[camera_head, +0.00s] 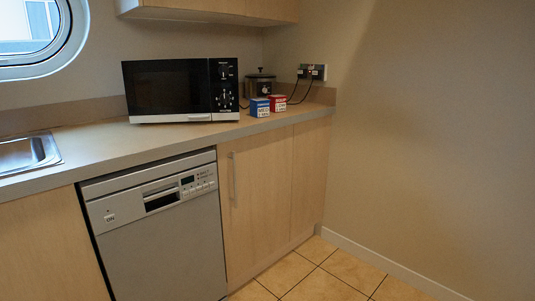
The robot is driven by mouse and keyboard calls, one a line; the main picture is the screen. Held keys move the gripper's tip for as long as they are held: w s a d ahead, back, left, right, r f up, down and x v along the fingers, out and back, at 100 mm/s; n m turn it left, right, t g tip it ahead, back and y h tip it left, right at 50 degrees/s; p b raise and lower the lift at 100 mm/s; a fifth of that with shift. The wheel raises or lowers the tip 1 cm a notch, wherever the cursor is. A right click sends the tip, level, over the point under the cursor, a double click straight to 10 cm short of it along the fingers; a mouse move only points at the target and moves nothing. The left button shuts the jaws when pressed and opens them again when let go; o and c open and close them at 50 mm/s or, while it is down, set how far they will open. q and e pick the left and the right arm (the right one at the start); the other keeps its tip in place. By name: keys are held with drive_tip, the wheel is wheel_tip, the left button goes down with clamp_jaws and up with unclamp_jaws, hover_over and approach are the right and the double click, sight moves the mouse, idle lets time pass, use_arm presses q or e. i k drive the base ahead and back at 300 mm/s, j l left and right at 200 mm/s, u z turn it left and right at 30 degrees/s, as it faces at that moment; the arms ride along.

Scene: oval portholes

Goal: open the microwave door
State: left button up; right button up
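The microwave (168,88) stands on the counter near the back wall, left of the corner. It has a dark front window, a silver lower strip and a control panel (224,85) with knobs at its right side. Its door looks shut. Neither of my grippers shows in the head view.
A blue box (260,108) and a red box (278,103) stand on the counter right of the microwave. A dark pot-like appliance (260,85) is behind them, near a wall socket (312,72) with cables. A sink (28,153) is at left. A dishwasher (160,240) is below. The counter (100,150) is clear in front.

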sight(163, 90)
drive_tip(key=i, duration=1.4)
drive_tip(key=z, duration=0.05)
